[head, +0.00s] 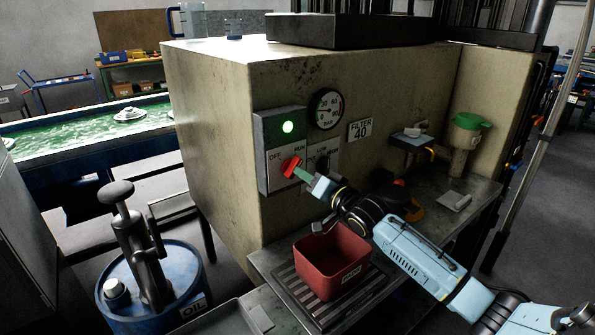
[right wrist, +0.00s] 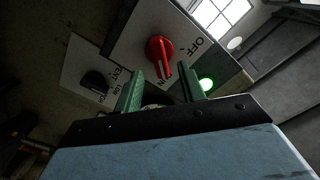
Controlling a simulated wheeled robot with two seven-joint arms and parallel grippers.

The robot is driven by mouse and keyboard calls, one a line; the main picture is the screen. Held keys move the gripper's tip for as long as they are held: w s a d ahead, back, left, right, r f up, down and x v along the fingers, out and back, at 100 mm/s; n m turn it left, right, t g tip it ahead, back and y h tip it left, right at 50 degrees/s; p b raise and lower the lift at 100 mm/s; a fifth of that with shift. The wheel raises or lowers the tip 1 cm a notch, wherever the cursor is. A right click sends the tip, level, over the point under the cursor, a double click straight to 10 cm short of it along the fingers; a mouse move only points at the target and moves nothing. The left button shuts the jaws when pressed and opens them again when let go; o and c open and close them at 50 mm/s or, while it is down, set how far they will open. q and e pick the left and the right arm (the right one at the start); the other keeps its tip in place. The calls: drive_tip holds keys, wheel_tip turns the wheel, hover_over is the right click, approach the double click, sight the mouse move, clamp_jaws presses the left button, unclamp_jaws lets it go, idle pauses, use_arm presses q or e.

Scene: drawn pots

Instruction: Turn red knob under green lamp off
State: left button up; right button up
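The red knob (head: 291,166) sits on a grey switch panel (head: 267,150) with OFF and RUN labels, below the lit green lamp (head: 288,127). In the right wrist view the red knob (right wrist: 160,48) has its pointer toward RUN, and the green lamp (right wrist: 206,84) glows at the right. My right gripper (head: 303,174) is close to the knob, at its lower right in the head view. In the right wrist view its green fingers (right wrist: 160,72) are spread, with the knob ahead of the gap between them. Contact is not visible. My left gripper is not in view.
A black knob (right wrist: 95,82) on a neighbouring plate is close to one finger. A pressure gauge (head: 326,109) and a FILTER 40 sign (head: 361,130) are on the cabinet. A red bin (head: 330,262) stands below my right arm. A blue oil drum (head: 150,290) stands at left.

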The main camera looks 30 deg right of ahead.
sight(293, 167)
drive_tip(key=shift+w+a, duration=0.2)
drive_tip(key=shift+w, duration=2.3)
clamp_jaws()
